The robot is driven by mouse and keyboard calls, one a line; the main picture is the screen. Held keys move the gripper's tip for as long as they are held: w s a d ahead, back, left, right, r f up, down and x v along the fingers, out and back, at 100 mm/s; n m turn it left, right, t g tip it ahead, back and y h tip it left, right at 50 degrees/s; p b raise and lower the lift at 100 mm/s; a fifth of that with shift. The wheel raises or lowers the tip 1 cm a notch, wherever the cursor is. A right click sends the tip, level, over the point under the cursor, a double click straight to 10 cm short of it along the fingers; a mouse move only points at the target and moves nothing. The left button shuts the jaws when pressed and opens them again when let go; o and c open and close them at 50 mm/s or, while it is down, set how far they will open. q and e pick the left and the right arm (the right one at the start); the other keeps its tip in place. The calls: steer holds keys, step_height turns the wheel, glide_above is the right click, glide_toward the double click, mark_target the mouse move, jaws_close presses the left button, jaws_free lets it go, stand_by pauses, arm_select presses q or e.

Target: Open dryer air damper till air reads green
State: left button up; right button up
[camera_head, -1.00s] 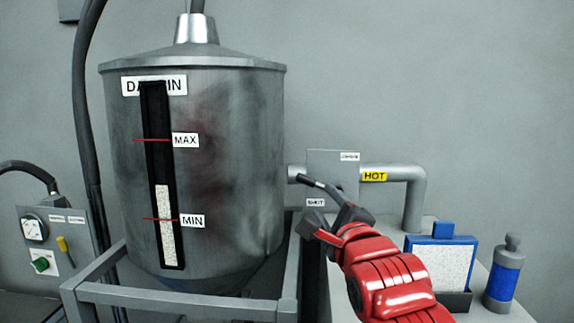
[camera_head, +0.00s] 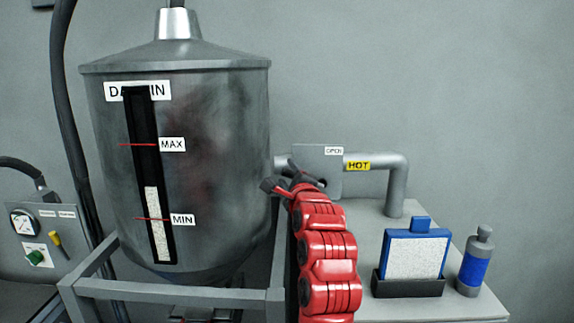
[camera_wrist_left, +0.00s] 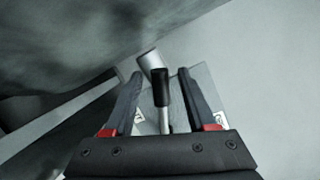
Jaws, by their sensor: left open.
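The damper plate (camera_head: 327,166) stands on the pipe right of the dryer bin, with an OPEN label at its upper right. Its lower part is hidden by my left arm. My left gripper (camera_head: 280,175) is in front of the plate's left side. In the left wrist view my left gripper (camera_wrist_left: 161,74) is open, with the damper lever's black handle (camera_wrist_left: 162,92) between its fingers and gaps on both sides. A round gauge (camera_head: 22,224) is on the grey panel at the far left; its reading is too small to tell. My right gripper is not in view.
The metal bin (camera_head: 205,140) with a level window stands close left of my gripper, on a grey frame (camera_head: 190,292). A HOT label (camera_head: 358,166) marks the pipe (camera_head: 397,185). A blue-framed filter (camera_head: 415,256) and a blue-banded bottle (camera_head: 474,268) stand on the right table.

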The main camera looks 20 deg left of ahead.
arm_select(q)
steer(key=shift+w+a, duration=0.35)
steer(key=shift+w, duration=0.2)
jaws_close()
stand_by(1.1)
